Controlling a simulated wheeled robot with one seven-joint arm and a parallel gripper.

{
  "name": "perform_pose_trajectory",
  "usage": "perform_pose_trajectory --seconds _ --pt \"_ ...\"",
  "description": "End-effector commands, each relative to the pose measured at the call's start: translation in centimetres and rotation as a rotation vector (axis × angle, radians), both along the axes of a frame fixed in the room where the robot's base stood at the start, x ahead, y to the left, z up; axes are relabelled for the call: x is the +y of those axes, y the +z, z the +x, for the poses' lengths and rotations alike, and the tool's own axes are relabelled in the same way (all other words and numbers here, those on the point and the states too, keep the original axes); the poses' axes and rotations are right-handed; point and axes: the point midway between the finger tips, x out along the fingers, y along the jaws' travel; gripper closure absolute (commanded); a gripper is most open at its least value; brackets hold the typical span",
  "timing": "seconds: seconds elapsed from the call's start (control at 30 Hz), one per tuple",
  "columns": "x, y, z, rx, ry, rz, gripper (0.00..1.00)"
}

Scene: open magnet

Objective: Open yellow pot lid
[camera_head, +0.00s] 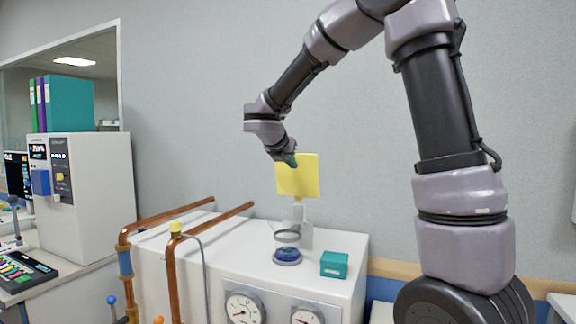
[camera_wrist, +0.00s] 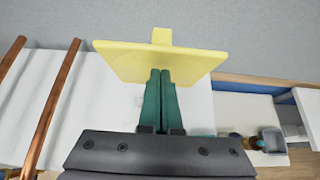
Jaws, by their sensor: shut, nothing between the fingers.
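The yellow lid (camera_head: 298,178) stands raised and nearly upright above the back of the white cabinet in the head view. It also shows as a yellow plate in the wrist view (camera_wrist: 125,62). Below it is a clear round vessel (camera_head: 287,238) with something blue at its bottom, its top uncovered. My gripper (camera_head: 291,161) is shut and empty, with its green fingertips at the lid's upper edge in the head view. In the wrist view the fingers (camera_wrist: 160,74) are together and overlap the lid; I cannot tell whether they touch it.
A teal box (camera_head: 334,264) sits on the cabinet top (camera_head: 240,258) to the right of the vessel. Copper pipes (camera_head: 172,275) and gauges (camera_head: 243,308) are at the cabinet's left and front. A grey wall stands behind.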

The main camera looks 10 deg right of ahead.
Motion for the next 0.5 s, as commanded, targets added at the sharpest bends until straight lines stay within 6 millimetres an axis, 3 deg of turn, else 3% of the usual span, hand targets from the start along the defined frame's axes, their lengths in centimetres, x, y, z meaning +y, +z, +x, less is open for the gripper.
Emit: perform_pose_trajectory --seconds 0.5 --pt "-0.67 0.36 0.79 0.042 -0.008 0.027 1.0"
